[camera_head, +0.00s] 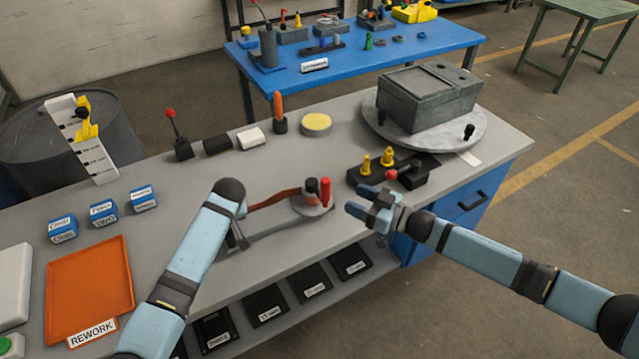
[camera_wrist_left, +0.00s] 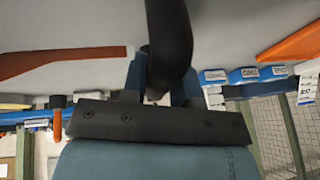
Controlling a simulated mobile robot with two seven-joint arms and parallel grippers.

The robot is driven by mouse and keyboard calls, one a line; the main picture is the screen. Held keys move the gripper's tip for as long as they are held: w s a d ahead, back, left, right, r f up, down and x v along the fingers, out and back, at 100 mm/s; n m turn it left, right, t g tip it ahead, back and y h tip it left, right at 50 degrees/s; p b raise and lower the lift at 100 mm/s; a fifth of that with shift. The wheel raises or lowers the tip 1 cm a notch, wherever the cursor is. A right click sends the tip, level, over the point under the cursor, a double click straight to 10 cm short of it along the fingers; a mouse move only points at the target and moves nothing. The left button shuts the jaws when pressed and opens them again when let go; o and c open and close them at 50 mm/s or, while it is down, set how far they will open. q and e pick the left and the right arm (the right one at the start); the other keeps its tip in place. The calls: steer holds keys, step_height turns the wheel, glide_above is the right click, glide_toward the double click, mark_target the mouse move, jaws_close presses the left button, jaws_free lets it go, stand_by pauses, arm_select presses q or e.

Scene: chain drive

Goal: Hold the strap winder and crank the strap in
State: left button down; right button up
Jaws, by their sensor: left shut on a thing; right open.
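The strap winder (camera_head: 312,206) is a round grey piece on the bench with an upright red crank knob (camera_head: 325,191) and a dark post beside it. A brown strap (camera_head: 275,198) runs left from it and also shows in the left wrist view (camera_wrist_left: 50,62). My left gripper (camera_head: 238,238), partly hidden by its own wrist, is left of the winder's disc. In the left wrist view its fingers are shut on a black rounded bar (camera_wrist_left: 168,40), which looks like the winder's handle. My right gripper (camera_head: 360,200) is open and empty, a little right of the red knob.
A block with yellow pegs (camera_head: 372,172) and a red-knobbed piece stands behind the right gripper. A grey box (camera_head: 428,95) sits on a round turntable. An orange tray (camera_head: 90,290) and blue boxes (camera_head: 103,212) are at left. Black bins (camera_head: 267,308) line the shelf below.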

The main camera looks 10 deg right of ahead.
steer(key=x, duration=1.1)
steer(key=shift+c, duration=0.3)
steer(key=shift+a, duration=0.1)
jaws_close()
